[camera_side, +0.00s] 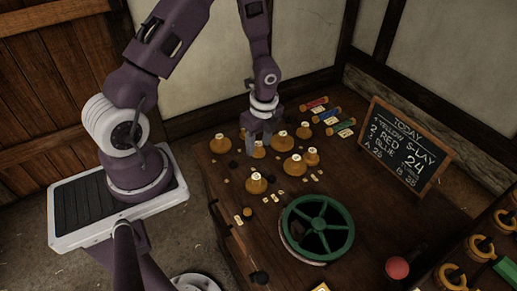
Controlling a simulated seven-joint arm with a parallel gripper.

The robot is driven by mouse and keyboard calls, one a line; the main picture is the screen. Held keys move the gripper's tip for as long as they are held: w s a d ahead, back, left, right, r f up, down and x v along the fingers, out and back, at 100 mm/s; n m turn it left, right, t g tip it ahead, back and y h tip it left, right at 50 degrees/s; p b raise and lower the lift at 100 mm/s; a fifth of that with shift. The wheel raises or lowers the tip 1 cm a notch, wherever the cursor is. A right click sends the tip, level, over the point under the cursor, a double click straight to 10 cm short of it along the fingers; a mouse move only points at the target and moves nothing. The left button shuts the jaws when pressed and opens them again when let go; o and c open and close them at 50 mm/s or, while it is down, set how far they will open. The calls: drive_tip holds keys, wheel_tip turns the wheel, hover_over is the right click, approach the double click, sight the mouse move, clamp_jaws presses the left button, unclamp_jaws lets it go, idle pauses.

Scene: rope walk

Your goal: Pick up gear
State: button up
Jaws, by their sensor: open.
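A green spoked wheel (317,229) is the most gear-like thing in view. It lies at the front middle of the dark wooden bench, on a pale round base that shows at its lower left edge. My gripper (261,151) is open and points down over the back of the bench, well behind and left of the green wheel. A small orange-brown knobbed piece (259,152) shows at its fingertips. I cannot tell whether the fingers touch that piece.
Several orange-brown knobbed pieces (256,183) and small tags stand around my gripper. Coloured spools (326,115) lie at the back. A chalkboard (406,147) stands at the right. A red knob (397,267) and a rack of yellow rings (451,277) are front right. The bench (400,215) right of the wheel is clear.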

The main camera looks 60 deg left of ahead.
sight(258, 143)
drive_tip(key=shift+f, duration=0.4)
clamp_jaws()
wheel_tip(258, 143, up, 10)
drive_tip(key=shift+f, duration=0.1)
drive_tip(key=o, duration=0.7)
unclamp_jaws()
drive_tip(key=r, duration=0.7)
drive_tip(key=shift+w+d, duration=0.1)
drive_tip(key=shift+d, duration=0.25)
drive_tip(key=shift+c, duration=1.3)
drive_tip(key=shift+r, duration=0.15)
drive_tip(key=c, duration=0.4)
